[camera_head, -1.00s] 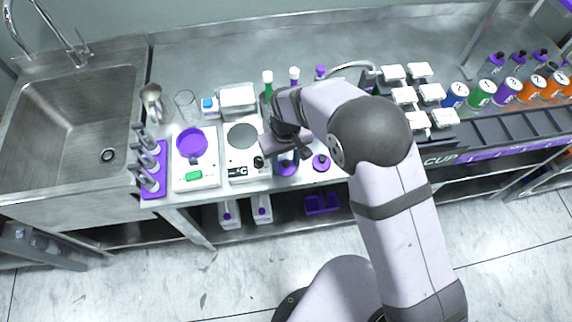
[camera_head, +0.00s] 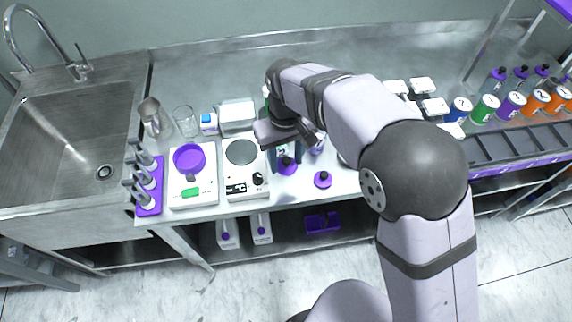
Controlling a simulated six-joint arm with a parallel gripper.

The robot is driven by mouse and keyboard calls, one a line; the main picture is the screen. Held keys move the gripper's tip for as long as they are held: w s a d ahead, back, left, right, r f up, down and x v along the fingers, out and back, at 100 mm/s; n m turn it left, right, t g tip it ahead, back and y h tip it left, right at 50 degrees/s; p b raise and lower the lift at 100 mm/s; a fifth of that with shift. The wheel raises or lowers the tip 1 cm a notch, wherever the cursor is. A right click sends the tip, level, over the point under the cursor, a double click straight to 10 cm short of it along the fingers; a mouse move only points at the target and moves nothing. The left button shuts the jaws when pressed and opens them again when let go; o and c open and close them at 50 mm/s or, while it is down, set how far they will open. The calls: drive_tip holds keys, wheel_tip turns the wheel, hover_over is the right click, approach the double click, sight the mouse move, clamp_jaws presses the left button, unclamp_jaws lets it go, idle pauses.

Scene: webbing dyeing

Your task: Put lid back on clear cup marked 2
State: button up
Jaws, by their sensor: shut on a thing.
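A purple lid with a dark knob (camera_head: 287,166) shows at the fingertips of my gripper (camera_head: 285,153), above the worktop just right of the white scale. My gripper points down and is shut on this lid, though the fingers partly hide the contact. A second purple lid with a dark knob (camera_head: 323,180) lies near the front edge of the worktop, to the right of my gripper. I cannot make out a clear cup marked 2; my gripper and arm cover part of the worktop behind.
Numbered cans (camera_head: 487,108) and white-topped containers (camera_head: 423,84) stand at right. The back worktop is mostly clear.

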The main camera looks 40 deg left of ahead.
drive_tip(key=shift+r+p, duration=0.65)
drive_tip(key=shift+d+r+p, duration=0.2)
drive_tip(key=shift+r+p, duration=0.05)
drive_tip(key=shift+p, duration=0.3)
drive_tip(key=d+p, duration=0.1)
drive_tip(key=p, duration=0.2)
drive_tip(key=shift+s+d, duration=0.15)
drive_tip(key=shift+d+p, duration=0.15)
drive_tip(key=shift+p, duration=0.95)
drive_tip(key=shift+w+p, duration=0.2)
drive_tip(key=shift+p, duration=0.75)
drive_tip(key=w+a+r+n+p, duration=0.1)
drive_tip(key=w+a+r+p, duration=0.3)
drive_tip(key=a, duration=0.5)
drive_tip(key=w, duration=0.2)
drive_tip(key=shift+w+r+p, duration=0.25)
drive_tip(key=shift+w+p, duration=0.05)
drive_tip(key=shift+p, duration=0.05)
drive_tip(key=shift+f, duration=0.2)
